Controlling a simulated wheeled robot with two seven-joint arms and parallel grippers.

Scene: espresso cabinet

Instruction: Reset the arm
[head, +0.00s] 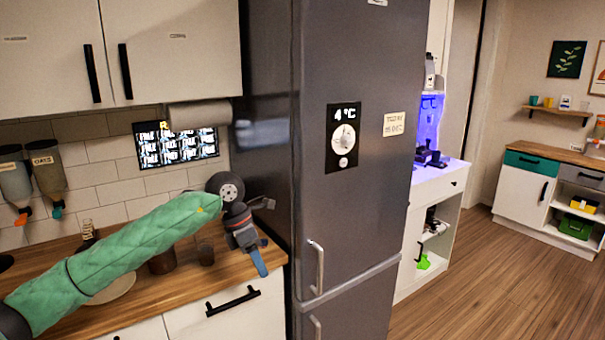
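My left arm, in a green quilted sleeve (130,250), reaches in from the left in the head view, over the wooden counter. Its dark wrist and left gripper (258,262) hang near the counter's right end, just left of the fridge. A blue finger points down past the counter's front edge. I see nothing held, but the finger gap does not show clearly. My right arm and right gripper are not in view.
The tall grey fridge (350,215) stands right of the gripper. A wooden counter (190,290), with dark cups, lies under my arm; cabinets (160,50) hang above. A purple-lit cabinet (440,185) stands beyond the fridge. Wooden floor (490,290) is open at right.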

